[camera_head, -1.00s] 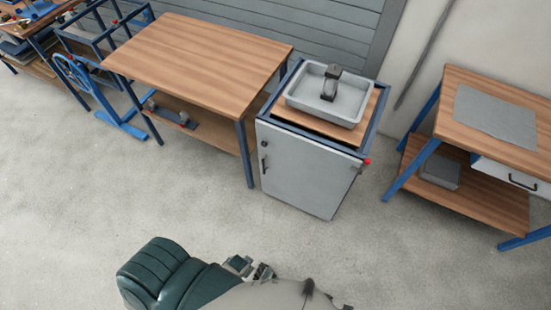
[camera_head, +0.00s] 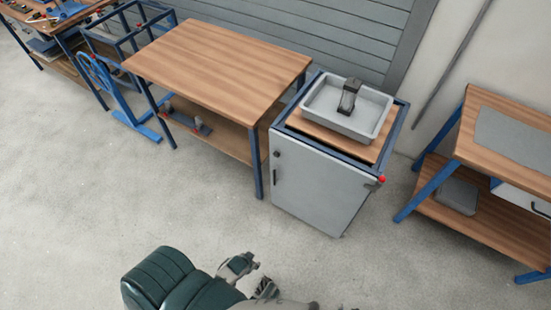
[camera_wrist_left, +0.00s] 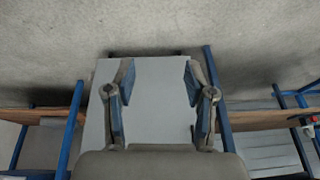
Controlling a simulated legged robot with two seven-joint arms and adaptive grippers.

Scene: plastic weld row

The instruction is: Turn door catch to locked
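The grey cabinet (camera_head: 318,190) has a closed, pale door facing me. A small dark catch (camera_head: 277,154) sits near the door's upper left edge, above a dark vertical handle (camera_head: 276,177). A red knob (camera_head: 382,179) is at the top right corner. My left gripper (camera_head: 252,276) is low in the head view, over the floor in front of the cabinet and well apart from it. In the left wrist view my left gripper (camera_wrist_left: 160,85) is open and empty, with a pale panel behind its fingers. The catch cannot be made out there. My right gripper is not in view.
A grey tray (camera_head: 378,133) holding a dark-topped part (camera_head: 350,95) stands on the cabinet. A wooden workbench (camera_head: 220,60) is close on the left. Another bench (camera_head: 480,150) stands at the right. The floor (camera_head: 80,210) before the cabinet is clear.

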